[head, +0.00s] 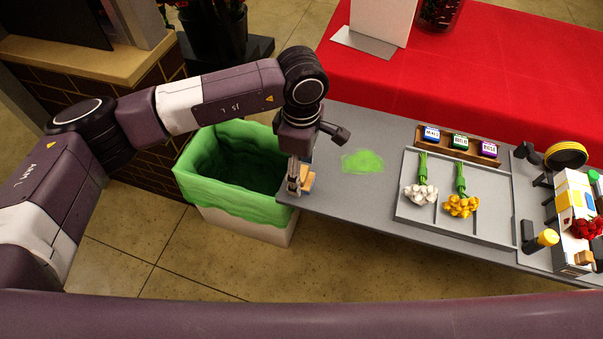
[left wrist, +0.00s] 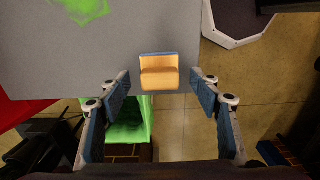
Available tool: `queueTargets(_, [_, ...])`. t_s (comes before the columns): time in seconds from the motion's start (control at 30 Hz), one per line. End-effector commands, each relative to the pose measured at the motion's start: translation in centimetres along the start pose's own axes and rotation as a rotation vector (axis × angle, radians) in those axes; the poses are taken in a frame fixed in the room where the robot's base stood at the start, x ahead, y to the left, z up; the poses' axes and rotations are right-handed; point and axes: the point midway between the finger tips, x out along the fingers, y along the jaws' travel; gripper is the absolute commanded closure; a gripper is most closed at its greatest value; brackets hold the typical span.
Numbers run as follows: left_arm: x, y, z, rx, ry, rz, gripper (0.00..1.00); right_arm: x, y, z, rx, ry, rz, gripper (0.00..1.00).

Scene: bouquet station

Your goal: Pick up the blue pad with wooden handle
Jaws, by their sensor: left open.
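The blue pad with wooden handle (left wrist: 159,72) lies at the edge of the grey table (left wrist: 60,50) in the left wrist view. Its tan wooden handle faces the camera and a thin blue rim shows at its top. In the head view its handle (head: 308,181) shows in part beside my left gripper (head: 297,188), at the table's left corner. My left gripper is open, with its fingers (left wrist: 160,97) on either side of the pad in the left wrist view and clear of it. My right gripper is not in view.
A bin with a green liner (head: 235,215) stands left of the table. A green smear (head: 362,161) marks the tabletop. A tray (head: 410,212) with white flowers (head: 420,194) and yellow flowers (head: 461,206) lies to the right. A red-covered table (head: 480,80) stands behind.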

Motion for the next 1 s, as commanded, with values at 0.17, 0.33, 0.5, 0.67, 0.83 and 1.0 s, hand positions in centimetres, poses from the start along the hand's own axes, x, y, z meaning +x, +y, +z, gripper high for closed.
queueTargets(0.17, [0.87, -0.02, 0.0, 0.001, 0.001, 0.0, 0.42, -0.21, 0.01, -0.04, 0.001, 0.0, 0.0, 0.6])
queueTargets(0.33, [0.86, -0.01, 0.02, 0.001, 0.0, 0.0, 0.45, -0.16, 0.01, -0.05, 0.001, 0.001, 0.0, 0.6])
queueTargets(0.5, [0.83, -0.01, 0.03, 0.001, 0.0, 0.0, 0.64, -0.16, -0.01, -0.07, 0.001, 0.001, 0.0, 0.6])
queueTargets(0.67, [0.82, -0.01, 0.04, 0.001, -0.001, 0.0, 0.82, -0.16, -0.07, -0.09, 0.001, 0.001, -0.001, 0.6])
queueTargets(0.83, [0.8, 0.0, 0.05, 0.001, -0.001, 0.0, 0.87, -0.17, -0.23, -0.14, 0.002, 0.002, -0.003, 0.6])
queueTargets(1.0, [0.61, 0.03, 0.05, 0.001, -0.001, 0.001, 0.87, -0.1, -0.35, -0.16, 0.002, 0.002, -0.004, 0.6])
